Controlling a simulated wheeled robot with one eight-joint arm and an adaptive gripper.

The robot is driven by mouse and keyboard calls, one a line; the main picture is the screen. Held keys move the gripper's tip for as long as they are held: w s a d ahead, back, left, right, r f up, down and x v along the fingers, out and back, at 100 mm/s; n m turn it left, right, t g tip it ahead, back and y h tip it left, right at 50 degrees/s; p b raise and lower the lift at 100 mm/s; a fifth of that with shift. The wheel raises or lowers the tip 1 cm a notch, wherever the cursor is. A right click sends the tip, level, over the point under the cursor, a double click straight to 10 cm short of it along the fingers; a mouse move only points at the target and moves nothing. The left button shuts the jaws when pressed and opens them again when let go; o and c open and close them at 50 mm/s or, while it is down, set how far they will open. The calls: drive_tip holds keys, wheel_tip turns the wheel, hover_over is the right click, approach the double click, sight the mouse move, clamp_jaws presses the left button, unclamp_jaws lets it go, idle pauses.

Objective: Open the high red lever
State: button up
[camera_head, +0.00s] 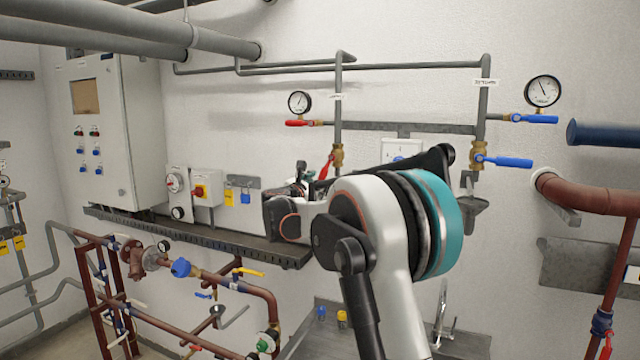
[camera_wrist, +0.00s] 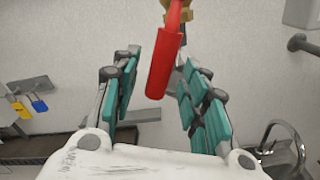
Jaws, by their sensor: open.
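A red lever (camera_wrist: 165,65) hangs down and slightly tilted from a brass valve (camera_wrist: 178,14) in the wrist view. My gripper (camera_wrist: 158,62) is open, with its teal-padded fingers on either side of the lever; I see gaps between the pads and the lever. In the head view this appears to be the red lever (camera_head: 325,166) on the brass valve (camera_head: 338,155) of the left vertical pipe. There my arm hides most of the gripper. A second red lever (camera_head: 298,123) lies horizontal just below the left gauge (camera_head: 300,102).
Blue levers (camera_head: 510,161) sit on the right pipe, below the right gauge (camera_head: 543,91). A grey ledge (camera_head: 200,236) runs along the wall under the switch boxes. A sink tap (camera_wrist: 285,140) is at lower right in the wrist view. Yellow and blue padlocks (camera_wrist: 38,104) hang at left.

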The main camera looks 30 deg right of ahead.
drive_tip(key=v, duration=0.9)
drive_tip(key=shift+s+a, duration=0.15)
drive_tip(key=s+a+f+m+g+y+b, duration=0.3)
drive_tip(key=s+f+m+b, duration=0.35)
drive_tip(key=s+f, duration=0.55)
drive_tip(key=s+a+f+m+y+b, duration=0.4)
drive_tip(key=s+f+m+b, duration=0.25)
drive_tip(key=s+f, duration=0.5)
drive_tip(key=s+a+f+m+y+b, duration=0.3)
drive_tip(key=s+a+f+m+b, duration=0.1)
drive_tip(key=s+f, duration=0.6)
drive_tip(key=s+a+f+m+y+b, duration=0.4)
drive_tip(key=s+a+f+b, duration=0.2)
drive_tip(key=s+a+f, duration=0.3)
wheel_tip(320, 180, down, 2)
drive_tip(key=s, duration=0.3)
drive_tip(key=shift+a+f+g+b, duration=0.15)
drive_tip(key=shift+a+g+b, duration=0.1)
drive_tip(key=shift+g+b, duration=0.15)
